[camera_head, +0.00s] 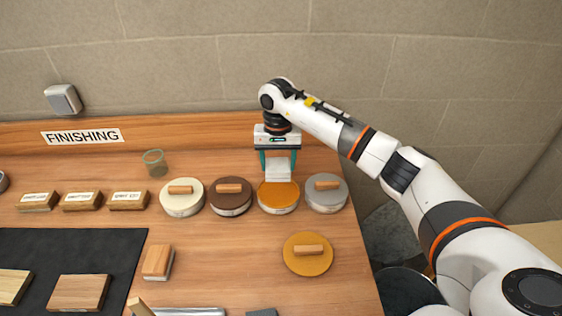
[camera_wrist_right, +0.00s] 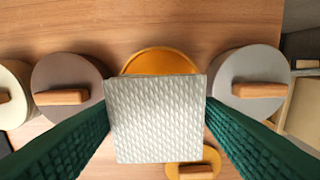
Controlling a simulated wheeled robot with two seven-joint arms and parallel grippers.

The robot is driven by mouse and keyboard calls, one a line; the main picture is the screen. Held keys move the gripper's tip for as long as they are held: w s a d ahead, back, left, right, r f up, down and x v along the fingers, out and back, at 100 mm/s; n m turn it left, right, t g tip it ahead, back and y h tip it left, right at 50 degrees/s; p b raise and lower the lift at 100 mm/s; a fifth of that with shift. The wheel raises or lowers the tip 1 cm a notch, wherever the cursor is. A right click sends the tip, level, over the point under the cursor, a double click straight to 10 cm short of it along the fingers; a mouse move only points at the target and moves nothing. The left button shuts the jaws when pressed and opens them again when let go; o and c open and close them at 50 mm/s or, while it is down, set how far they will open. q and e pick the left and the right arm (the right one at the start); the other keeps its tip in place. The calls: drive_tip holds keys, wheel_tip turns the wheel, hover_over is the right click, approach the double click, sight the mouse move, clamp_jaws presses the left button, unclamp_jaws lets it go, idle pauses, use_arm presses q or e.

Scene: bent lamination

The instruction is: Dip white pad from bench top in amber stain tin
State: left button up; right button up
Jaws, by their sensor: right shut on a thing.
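My right gripper (camera_head: 278,165) is shut on a white pad (camera_head: 278,174). It holds the pad over the open amber stain tin (camera_head: 278,196). In the right wrist view the pad (camera_wrist_right: 155,118) has a textured face and sits between the green fingers, covering much of the amber tin (camera_wrist_right: 160,62). I cannot tell whether the pad's lower edge touches the stain. The amber lid (camera_head: 308,253) with a wooden handle lies on the bench in front of the tin. My left gripper is not in view.
A grey-lidded tin (camera_head: 326,193) stands close on the right, a brown-lidded tin (camera_head: 230,197) close on the left, then a cream-lidded tin (camera_head: 182,197). A glass jar (camera_head: 155,163) stands behind. A wooden-backed block (camera_head: 158,262) lies beside the black mat (camera_head: 122,258). Bench around the amber lid is clear.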

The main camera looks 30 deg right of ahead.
drive_tip(key=shift+s+f+b, duration=0.15)
drive_tip(key=shift+f+b, duration=0.25)
drive_tip(key=shift+f, duration=0.1)
drive_tip(key=shift+f+b, duration=0.8)
drive_tip(key=shift+f, duration=0.8)
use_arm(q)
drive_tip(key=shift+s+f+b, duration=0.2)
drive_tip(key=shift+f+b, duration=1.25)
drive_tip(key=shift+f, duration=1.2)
use_arm(e)
drive_tip(key=shift+f, duration=2.05)
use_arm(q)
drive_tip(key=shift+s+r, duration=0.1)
use_arm(e)
drive_tip(key=shift+r, duration=0.2)
use_arm(q)
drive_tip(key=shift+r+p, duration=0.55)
drive_tip(key=shift+p, duration=0.1)
use_arm(e)
drive_tip(key=shift+r, duration=1.4)
drive_tip(key=shift+r, duration=0.1)
